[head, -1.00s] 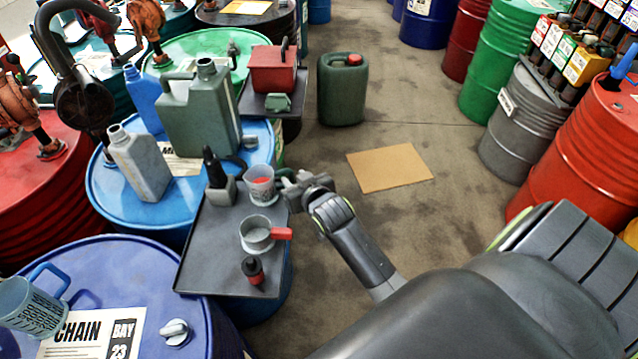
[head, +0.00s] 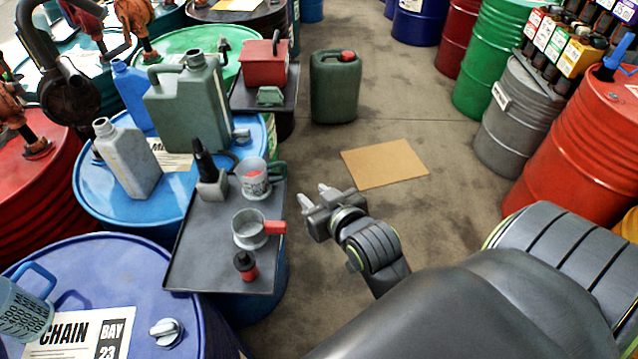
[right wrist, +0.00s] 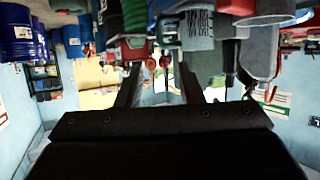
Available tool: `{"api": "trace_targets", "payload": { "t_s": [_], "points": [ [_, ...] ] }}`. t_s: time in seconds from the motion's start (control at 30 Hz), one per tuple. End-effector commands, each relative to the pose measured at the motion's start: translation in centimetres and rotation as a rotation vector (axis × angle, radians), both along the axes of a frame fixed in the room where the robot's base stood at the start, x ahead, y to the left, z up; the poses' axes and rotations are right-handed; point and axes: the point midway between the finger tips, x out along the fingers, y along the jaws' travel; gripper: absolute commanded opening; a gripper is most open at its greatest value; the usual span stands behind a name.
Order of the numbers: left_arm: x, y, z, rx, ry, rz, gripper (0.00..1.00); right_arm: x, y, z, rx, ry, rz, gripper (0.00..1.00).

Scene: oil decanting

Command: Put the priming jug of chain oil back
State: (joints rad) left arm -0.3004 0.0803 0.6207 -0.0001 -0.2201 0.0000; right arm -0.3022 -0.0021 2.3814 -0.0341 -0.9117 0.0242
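A clear measuring jug (head: 253,180) with printed marks, something red in it and a dark green handle stands upright on the dark tray (head: 205,265). A light blue jug (head: 25,308) with printed marks stands on the blue drum labelled CHAIN (head: 75,265), cut by the left picture edge. I cannot tell for certain which one is the chain oil priming jug. My right gripper (head: 314,196) is open and empty, to the right of the tray jug's handle and apart from it. Its spread fingers show in the right wrist view (right wrist: 160,88). My left gripper is not in view.
The tray also holds a metal cup (head: 249,232) with a red handle, a small black-and-red bottle (head: 246,267) and a dark spouted can (head: 209,175). Jerrycans stand on the blue drum behind. The floor around the cardboard sheet (head: 385,164) is clear.

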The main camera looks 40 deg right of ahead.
Motion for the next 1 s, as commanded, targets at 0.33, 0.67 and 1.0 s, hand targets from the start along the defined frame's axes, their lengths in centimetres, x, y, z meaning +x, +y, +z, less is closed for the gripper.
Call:
{"api": "trace_targets", "payload": {
  "t_s": [0.33, 0.67, 1.0],
  "points": [
    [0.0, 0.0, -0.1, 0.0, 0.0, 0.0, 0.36, -0.3, 0.1, 0.1, 0.0, 0.002, 0.0, 0.34],
    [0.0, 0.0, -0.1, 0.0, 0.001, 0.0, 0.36, 0.7, -0.3, -9.8, 0.001, 0.163, 0.008, 0.34],
    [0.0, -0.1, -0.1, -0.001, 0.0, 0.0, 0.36, -2.5, -1.1, -25.6, 0.004, 0.416, 0.014, 0.34]
  ]
}}
